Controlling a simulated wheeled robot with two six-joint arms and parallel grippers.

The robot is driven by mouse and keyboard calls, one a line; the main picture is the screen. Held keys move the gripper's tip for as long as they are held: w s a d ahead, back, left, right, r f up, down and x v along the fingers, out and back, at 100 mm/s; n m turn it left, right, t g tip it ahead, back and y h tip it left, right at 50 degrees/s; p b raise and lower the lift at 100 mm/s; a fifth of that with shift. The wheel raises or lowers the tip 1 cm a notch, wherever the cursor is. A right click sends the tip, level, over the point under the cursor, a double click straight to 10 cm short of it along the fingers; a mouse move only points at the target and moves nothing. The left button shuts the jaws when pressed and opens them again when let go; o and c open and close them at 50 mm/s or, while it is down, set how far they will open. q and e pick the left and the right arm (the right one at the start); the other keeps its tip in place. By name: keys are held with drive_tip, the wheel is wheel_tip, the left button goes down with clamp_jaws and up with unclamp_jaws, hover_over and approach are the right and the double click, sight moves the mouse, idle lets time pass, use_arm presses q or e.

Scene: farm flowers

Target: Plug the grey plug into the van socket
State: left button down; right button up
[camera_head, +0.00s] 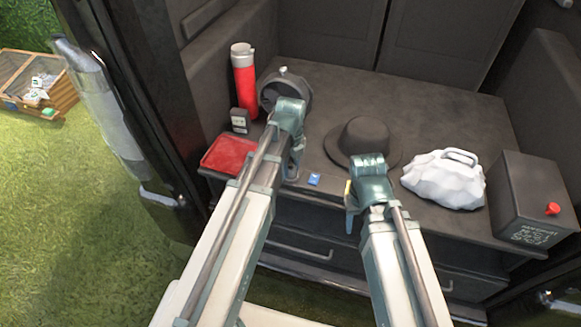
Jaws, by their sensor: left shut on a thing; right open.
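My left gripper (292,172) is low over the front edge of the van's load deck, in front of a dark round reel-like thing (272,92). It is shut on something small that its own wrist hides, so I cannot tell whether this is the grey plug. My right gripper (350,207) is open at the front edge of the deck, in front of the black hat. I cannot make out the grey plug or the van socket for certain. A small dark box with a light face (239,121) stands at the deck's left side.
On the deck (420,98) are a red bottle (245,78), a red tray (229,154), a black hat (362,137), a small blue piece (314,180), a white bumpy jug (445,182) and a dark box (528,192) with a red knob. Drawers lie below. The deck's back is clear.

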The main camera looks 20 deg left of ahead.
use_arm(q)
drive_tip(key=shift+c, duration=1.8)
unclamp_jaws()
drive_tip(key=shift+r, duration=0.1)
wheel_tip(320, 180, up, 14)
drive_tip(key=p, duration=1.4)
drive_tip(key=shift+f, duration=0.2)
drive_tip(key=shift+f, duration=0.1)
drive_tip(key=s+d+n, duration=0.5)
drive_tip(key=s+n, duration=0.2)
drive_tip(key=n, duration=0.3)
drive_tip(key=s+d+n+y, duration=0.1)
drive_tip(key=s+d+n, duration=0.4)
drive_tip(key=n, duration=0.6)
drive_tip(key=shift+s+d, duration=0.3)
drive_tip(key=shift+s, duration=0.9)
